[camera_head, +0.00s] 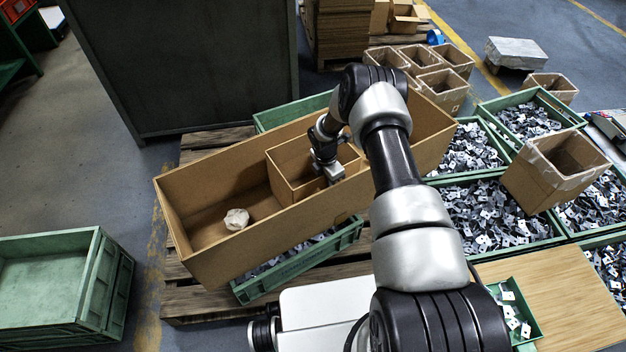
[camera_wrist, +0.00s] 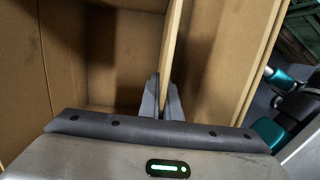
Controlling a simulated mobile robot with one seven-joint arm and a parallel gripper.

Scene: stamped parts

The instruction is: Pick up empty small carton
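The small carton (camera_head: 290,181) is a brown open-topped box standing inside a long, larger cardboard box (camera_head: 205,255). What I see of its inside is empty. My gripper (camera_head: 333,178) reaches down to the small carton's front wall near its right end. In the wrist view my gripper (camera_wrist: 161,100) has its two grey fingers close together, one on each side of a thin cardboard wall (camera_wrist: 172,42), pinching it. The small carton's inside (camera_wrist: 108,60) shows left of that wall. My arm hides part of the carton's right side in the head view.
A crumpled pale paper ball (camera_head: 236,219) lies in the long box's left end. The long box rests over green crates of metal parts (camera_head: 300,260) on a wooden pallet (camera_head: 200,305). More parts crates (camera_head: 495,215) and another carton (camera_head: 553,170) are to the right.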

